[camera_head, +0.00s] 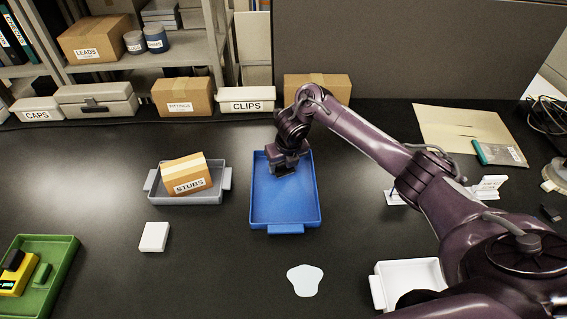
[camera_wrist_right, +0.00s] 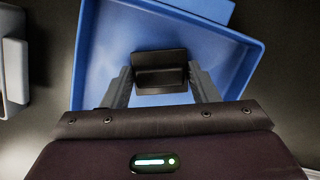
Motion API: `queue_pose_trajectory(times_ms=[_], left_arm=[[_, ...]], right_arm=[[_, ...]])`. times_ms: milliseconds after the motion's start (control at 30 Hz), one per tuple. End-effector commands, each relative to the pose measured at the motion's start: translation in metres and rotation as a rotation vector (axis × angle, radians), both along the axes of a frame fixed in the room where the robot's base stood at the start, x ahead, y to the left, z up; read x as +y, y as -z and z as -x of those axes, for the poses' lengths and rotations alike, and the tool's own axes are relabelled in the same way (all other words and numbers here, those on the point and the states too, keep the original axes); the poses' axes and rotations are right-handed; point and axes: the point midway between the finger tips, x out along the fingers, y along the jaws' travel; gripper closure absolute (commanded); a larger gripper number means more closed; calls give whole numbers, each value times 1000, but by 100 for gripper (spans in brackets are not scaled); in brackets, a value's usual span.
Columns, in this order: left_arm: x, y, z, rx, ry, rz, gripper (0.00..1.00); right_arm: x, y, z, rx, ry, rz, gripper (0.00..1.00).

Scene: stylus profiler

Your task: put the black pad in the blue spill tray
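The blue spill tray (camera_head: 285,211) lies in the middle of the dark bench and also fills much of the right wrist view (camera_wrist_right: 104,50). My right gripper (camera_head: 285,168) points down over the far half of the tray. In the right wrist view the black pad (camera_wrist_right: 160,72) sits between the two fingertips (camera_wrist_right: 160,78), with a finger against each side, so the gripper looks shut on it. The pad is inside the tray's outline; I cannot tell whether it touches the floor. My left gripper is not in view.
A grey tray (camera_head: 210,197) with a STUBS box (camera_head: 187,175) stands left of the blue tray. A white block (camera_head: 154,237), a green tray (camera_head: 62,263) and a white tray (camera_head: 379,292) lie nearer. Boxes line the back. A pale flat patch (camera_head: 305,280) lies in front.

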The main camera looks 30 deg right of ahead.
Motion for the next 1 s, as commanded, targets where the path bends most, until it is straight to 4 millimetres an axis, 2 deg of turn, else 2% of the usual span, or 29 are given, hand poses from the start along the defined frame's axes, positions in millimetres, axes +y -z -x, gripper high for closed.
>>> queue_pose_trajectory(times_ms=[33, 167, 433, 567, 700, 833, 1000], left_arm=[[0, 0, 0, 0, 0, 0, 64], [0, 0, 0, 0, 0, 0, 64], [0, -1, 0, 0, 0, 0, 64], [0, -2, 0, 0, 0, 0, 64], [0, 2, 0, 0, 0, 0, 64], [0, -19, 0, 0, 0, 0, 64], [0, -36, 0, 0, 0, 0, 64]], right_arm=[[0, 0, 0, 0, 0, 0, 41], [0, 0, 0, 0, 0, 0, 24], [0, -1, 0, 0, 1, 0, 24], [0, -8, 0, -3, 1, -1, 24], [-1, -32, 6, -6, -1, 3, 24], [-1, -68, 14, -6, -2, 6, 24], [-1, -99, 23, -6, -1, 5, 24]])
